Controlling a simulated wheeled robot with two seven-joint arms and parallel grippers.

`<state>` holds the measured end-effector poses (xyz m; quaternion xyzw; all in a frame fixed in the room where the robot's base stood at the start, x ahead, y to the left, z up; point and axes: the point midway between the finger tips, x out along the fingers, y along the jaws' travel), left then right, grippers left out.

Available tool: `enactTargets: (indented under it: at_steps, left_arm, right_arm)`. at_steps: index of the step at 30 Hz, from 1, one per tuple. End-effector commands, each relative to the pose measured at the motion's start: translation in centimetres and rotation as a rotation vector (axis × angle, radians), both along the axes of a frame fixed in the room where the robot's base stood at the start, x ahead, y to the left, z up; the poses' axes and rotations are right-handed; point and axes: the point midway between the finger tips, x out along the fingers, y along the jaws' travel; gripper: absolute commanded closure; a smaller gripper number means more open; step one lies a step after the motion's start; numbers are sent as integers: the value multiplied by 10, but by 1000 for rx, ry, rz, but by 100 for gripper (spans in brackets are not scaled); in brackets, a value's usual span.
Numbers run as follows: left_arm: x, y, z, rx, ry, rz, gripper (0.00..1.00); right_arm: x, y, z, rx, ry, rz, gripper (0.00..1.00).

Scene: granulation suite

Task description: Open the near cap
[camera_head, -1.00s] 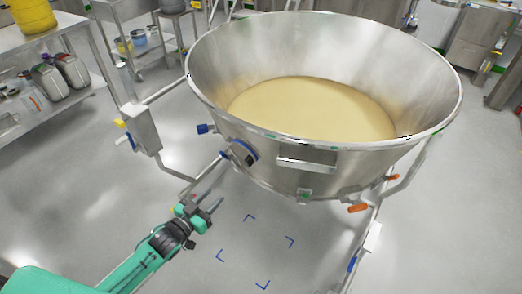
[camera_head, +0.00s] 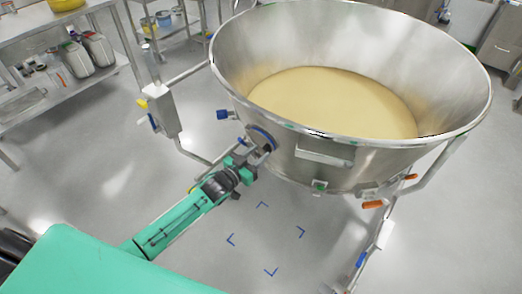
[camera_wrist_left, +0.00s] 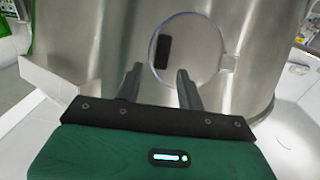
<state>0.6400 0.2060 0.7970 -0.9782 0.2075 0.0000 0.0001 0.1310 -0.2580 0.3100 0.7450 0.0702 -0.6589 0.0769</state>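The near cap (camera_head: 263,135) is a round cover with a blue rim on the side of the big steel bowl. In the left wrist view the cap (camera_wrist_left: 198,50) shows as a closed grey disc with a black handle (camera_wrist_left: 163,52) on it. My left gripper (camera_head: 261,157) is at the cap and hides part of it in the head view. In the left wrist view the two fingers of the left gripper (camera_wrist_left: 158,80) are apart, with nothing between them, pointing toward the handle. Whether they touch the cap is not clear. My right gripper is not in view.
The steel bowl (camera_head: 385,155) holds beige powder (camera_head: 335,103). A steel bracket (camera_head: 325,157) and orange handles (camera_head: 373,204) are on its side. A frame post with a grey box (camera_head: 162,112) stands left. Blue floor marks (camera_head: 302,232) lie on clear floor below.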

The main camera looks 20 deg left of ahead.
Motion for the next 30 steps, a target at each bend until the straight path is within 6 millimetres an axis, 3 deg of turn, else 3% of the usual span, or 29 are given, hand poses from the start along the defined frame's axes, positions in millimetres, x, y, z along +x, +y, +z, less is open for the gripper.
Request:
enactTargets:
  at_steps: [6, 16, 22, 30]
  left_arm:
    - [16, -7, 0, 0, 0, 0, 62]
    - [18, -8, 0, 0, 1, 0, 62]
    - [18, -8, 0, 0, 0, 0, 100]
    - [17, -6, 0, 1, 1, -1, 100]
  right_arm:
    - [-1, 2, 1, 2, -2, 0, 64]
    - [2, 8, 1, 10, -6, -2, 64]
    - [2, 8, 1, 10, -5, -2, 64]
    - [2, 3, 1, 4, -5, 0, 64]
